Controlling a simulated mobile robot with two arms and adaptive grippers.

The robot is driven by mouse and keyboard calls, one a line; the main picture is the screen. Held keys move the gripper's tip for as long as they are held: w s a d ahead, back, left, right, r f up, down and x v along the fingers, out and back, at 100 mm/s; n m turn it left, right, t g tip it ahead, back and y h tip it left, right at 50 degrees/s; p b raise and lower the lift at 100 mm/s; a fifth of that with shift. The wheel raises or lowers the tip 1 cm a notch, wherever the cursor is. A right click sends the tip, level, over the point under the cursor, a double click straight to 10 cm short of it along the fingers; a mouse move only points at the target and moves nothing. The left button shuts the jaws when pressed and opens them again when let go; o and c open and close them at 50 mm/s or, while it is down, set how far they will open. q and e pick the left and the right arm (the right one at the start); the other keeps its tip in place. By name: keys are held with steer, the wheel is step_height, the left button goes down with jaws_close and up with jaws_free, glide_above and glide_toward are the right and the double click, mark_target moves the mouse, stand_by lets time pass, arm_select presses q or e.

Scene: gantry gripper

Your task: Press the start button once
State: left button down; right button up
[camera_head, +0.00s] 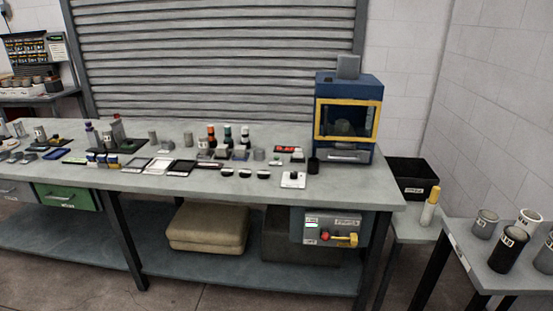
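A small white box with a dark knob or button on top (293,179) sits near the front edge of the workbench, below the blue machine. The blue machine (345,91) has a yellow-framed window and stands at the bench's right end. A grey control panel (332,228) hangs under the bench's right end. It has a red round part (324,236), a yellow handle and a small lit display. The labels are too small to read, so I cannot tell which part is the start button. Neither of my grippers is in view.
The grey workbench (240,189) carries many small jars, bottles and trays, mostly left and centre. A black bin (411,178) and a side table (485,256) with several cups stand to the right. A beige cushion-like bundle (208,226) lies on the lower shelf.

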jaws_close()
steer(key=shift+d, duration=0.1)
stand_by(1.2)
